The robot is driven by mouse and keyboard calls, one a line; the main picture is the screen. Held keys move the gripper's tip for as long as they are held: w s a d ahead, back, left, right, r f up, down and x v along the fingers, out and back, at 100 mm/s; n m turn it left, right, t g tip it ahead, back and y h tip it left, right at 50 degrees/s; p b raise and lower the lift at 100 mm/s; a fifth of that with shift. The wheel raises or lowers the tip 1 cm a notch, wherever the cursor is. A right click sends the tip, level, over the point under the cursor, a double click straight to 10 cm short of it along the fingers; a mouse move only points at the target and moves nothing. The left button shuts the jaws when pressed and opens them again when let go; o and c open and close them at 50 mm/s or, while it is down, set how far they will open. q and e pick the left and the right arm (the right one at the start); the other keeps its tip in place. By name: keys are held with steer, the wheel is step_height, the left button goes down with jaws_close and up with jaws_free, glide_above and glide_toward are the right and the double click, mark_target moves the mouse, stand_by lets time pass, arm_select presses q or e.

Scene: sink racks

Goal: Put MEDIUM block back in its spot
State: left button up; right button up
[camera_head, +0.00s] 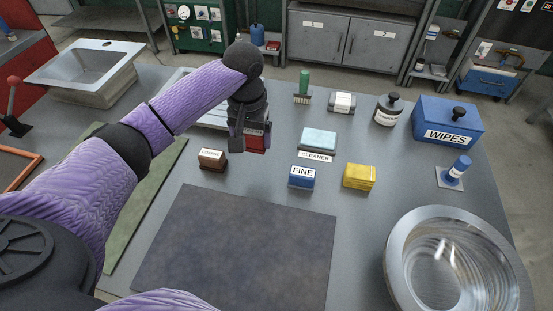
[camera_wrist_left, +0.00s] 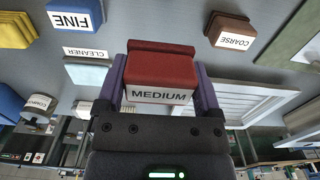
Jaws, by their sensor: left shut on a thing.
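The red MEDIUM block (camera_head: 257,138) is in my left gripper (camera_head: 248,132), between the coarse and fine blocks and farther back in the head view. In the left wrist view the block (camera_wrist_left: 160,68) sits between the two purple fingers of the gripper (camera_wrist_left: 160,92), its white MEDIUM label facing the camera. The brown COARSE block (camera_head: 213,160) stands on the counter to the left. The blue FINE block (camera_head: 302,177) stands to the right. My right gripper is not in view.
A light blue CLEANER sponge (camera_head: 318,138) and a yellow block (camera_head: 359,176) are to the right. A dark mat (camera_head: 240,250) lies in front, and a metal bowl (camera_head: 405,262) stands at front right. The counter between the COARSE and FINE blocks is clear.

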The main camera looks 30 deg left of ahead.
mark_target(256, 175)
arm_select(q)
step_height(256, 175, down, 10)
steer(key=b, duration=0.4)
steer(key=shift+d+f+b, duration=0.1)
steer(key=shift+b, duration=0.25)
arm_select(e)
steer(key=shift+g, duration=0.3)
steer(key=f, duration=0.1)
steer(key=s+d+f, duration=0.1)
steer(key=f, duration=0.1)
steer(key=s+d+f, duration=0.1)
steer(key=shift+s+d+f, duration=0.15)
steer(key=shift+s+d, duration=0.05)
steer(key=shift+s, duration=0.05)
arm_select(q)
steer(key=o, duration=1)
steer(key=shift+c, duration=0.2)
step_height(256, 175, up, 12)
steer(key=p, duration=0.5)
steer(key=shift+p, duration=0.35)
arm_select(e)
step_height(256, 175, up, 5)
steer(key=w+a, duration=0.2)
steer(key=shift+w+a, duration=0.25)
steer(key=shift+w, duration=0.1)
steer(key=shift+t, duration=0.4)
